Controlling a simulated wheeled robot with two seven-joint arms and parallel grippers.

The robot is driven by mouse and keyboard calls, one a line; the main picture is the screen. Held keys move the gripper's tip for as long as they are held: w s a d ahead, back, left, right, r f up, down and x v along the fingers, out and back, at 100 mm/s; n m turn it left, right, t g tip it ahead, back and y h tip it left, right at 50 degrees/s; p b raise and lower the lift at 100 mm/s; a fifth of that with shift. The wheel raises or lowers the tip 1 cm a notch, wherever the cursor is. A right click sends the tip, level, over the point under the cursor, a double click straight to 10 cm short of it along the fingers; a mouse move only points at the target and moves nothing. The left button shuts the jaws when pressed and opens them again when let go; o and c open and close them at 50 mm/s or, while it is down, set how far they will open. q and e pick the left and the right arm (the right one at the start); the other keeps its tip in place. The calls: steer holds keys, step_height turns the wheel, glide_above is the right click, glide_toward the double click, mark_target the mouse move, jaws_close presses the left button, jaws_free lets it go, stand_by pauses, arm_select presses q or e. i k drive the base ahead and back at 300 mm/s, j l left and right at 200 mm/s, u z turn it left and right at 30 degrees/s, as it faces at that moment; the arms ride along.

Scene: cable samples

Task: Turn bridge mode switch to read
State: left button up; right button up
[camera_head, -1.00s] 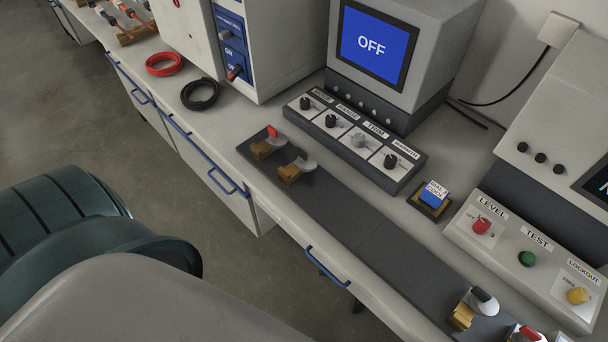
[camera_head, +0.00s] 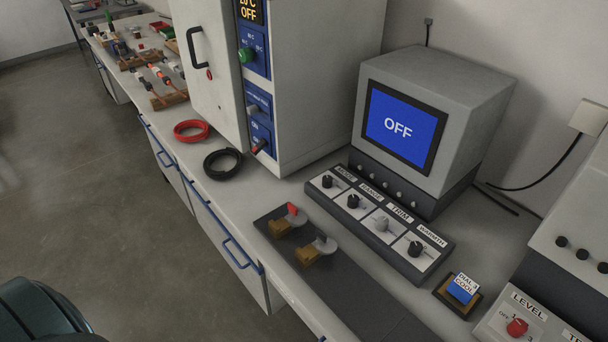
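A grey control box (camera_head: 350,236) on the bench carries a row of knobs labelled MODE, RANGE, TRIM and WARMTH. The black MODE knob (camera_head: 327,181) is at its left end, and its position marks are too small to read. The black RANGE knob (camera_head: 353,201), grey TRIM knob (camera_head: 381,224) and black WARMTH knob (camera_head: 415,248) follow. Behind the box stands a grey instrument with a blue screen (camera_head: 399,125) reading OFF. No gripper is in view; a dark teal rounded part, probably mine, shows at the lower left corner.
A dark mat (camera_head: 345,297) with two clamp-like pieces, one red-tipped (camera_head: 287,222) and one black-tipped (camera_head: 317,250), lies before the box. Red (camera_head: 192,130) and black (camera_head: 223,163) cable coils lie left. A tall cabinet (camera_head: 307,80) stands behind. A DIAL card (camera_head: 463,288) stands right.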

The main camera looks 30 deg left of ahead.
mark_target(327, 180)
steer(key=i+u, duration=0.15)
steer(key=u, duration=0.45)
